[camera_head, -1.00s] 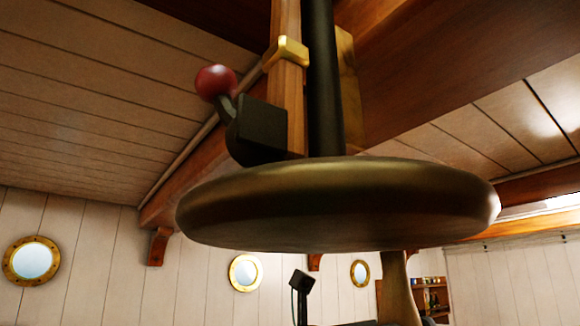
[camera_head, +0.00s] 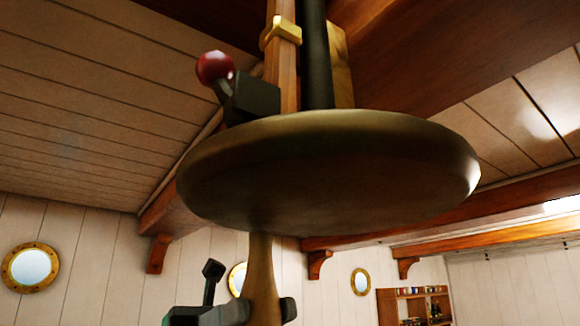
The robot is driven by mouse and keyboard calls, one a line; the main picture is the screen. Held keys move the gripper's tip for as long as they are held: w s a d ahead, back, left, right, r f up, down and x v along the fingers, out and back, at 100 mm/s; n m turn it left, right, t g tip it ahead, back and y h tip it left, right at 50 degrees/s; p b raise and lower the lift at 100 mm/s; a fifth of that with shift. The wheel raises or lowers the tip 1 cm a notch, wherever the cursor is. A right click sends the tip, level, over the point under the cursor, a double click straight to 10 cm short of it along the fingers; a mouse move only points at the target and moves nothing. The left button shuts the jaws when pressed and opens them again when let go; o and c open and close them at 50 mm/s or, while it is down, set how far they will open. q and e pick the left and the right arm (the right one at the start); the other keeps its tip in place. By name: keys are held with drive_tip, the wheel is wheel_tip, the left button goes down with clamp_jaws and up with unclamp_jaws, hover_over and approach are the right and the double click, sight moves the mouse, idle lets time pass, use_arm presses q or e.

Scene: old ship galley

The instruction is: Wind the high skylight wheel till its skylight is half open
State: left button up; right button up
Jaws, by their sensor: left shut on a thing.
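The skylight wheel is a thick, dark brass disc (camera_head: 330,180) high in the middle, seen from below. Its pale wooden handle (camera_head: 262,265) hangs down from the underside, left of the disc's middle. My left gripper (camera_head: 262,311) is shut on the lower part of this handle, with a dark finger on each side. A dark vertical shaft (camera_head: 315,60) rises above the wheel. A lever with a red ball (camera_head: 215,68) stands on a black block (camera_head: 252,98) behind the wheel's upper left. My right gripper is not in view, and I cannot make out the skylight.
A wooden post (camera_head: 285,65) with a brass clasp (camera_head: 281,30) stands beside the shaft. Heavy ceiling beams (camera_head: 440,60) run close above. Brass portholes (camera_head: 30,267) line the far wall, with a shelf of small items (camera_head: 415,303) at lower right. Space left of the wheel looks free.

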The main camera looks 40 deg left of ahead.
use_arm(q)
drive_tip(key=s+d, duration=0.2)
drive_tip(key=s, duration=0.7)
drive_tip(key=s+d+p, duration=0.2)
drive_tip(key=d+p, duration=0.1)
drive_tip(key=d, duration=0.6)
drive_tip(key=shift+s+d+f, duration=0.2)
drive_tip(key=shift+s+d, duration=0.05)
drive_tip(key=shift+d, duration=0.05)
